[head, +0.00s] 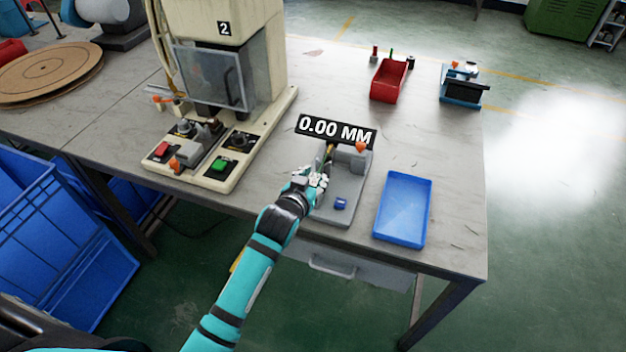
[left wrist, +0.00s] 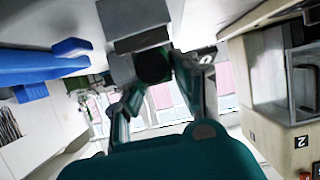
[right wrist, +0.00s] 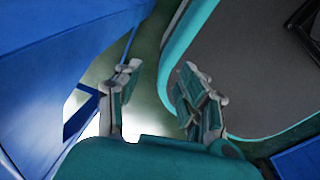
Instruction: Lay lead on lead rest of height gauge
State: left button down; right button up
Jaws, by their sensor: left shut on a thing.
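The height gauge is a grey fixture (head: 348,188) with a black "0.00 MM" display (head: 336,129) above it. My left gripper (head: 321,176) is over its left side, shut on the lead. A thin yellowish and dark piece, seemingly the lead (head: 329,153), shows just beyond the fingers; most of it is hidden. In the left wrist view a dark round end (left wrist: 153,66) lies between the fingers, below a grey block; I cannot tell whether it belongs to the lead. Contact with the rest is hidden. My right gripper (right wrist: 158,102) is open and empty, away from the gauge.
A blue tray (head: 404,208) stands right of the gauge, near the table edge. A press marked 2 (head: 215,60) with its control base stands left. A red bin (head: 388,82) and a small blue fixture (head: 461,92) stand at the back. Blue crates (head: 60,235) stand on the floor left.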

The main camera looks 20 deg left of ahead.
pick_arm(q)
jog(key=shift+f, duration=0.35)
jog(key=shift+f, duration=0.15)
jog(key=c, duration=1)
grip_release()
jog(key=shift+s+r, duration=0.2)
jog(key=shift+r, duration=0.05)
jog(key=v, duration=1.1)
jog(key=shift+s, duration=0.3)
